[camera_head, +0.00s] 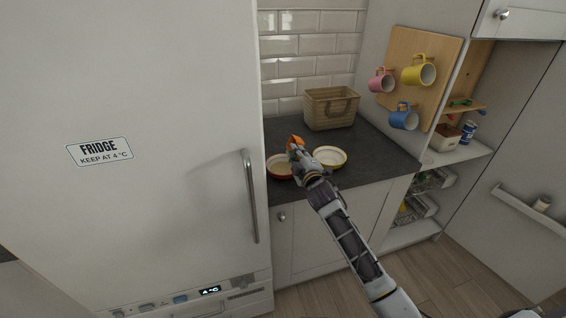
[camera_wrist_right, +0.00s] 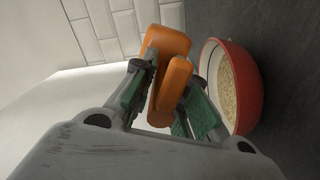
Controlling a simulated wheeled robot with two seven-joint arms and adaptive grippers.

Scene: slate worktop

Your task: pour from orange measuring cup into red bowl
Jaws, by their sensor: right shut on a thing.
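The orange measuring cup (camera_head: 295,142) is held up off the worktop in the head view. It also shows large in the wrist view (camera_wrist_right: 166,45). My right gripper (camera_head: 296,154) is shut on the cup; its green-padded fingers (camera_wrist_right: 168,98) close on the cup's handle part. The red bowl (camera_head: 275,174) stands on the worktop right by the gripper, partly hidden by it. In the wrist view the red bowl (camera_wrist_right: 253,95) holds pale grains and lies just beyond the cup. I cannot tell how far the cup tilts or what it holds. My left gripper is out of view.
A yellow-rimmed pale bowl (camera_head: 330,164) stands right of the red bowl. A woven basket (camera_head: 330,109) is at the back of the slate worktop (camera_head: 383,154). The fridge (camera_head: 170,205) walls off the left side. Mugs hang on a board (camera_head: 397,52) at right.

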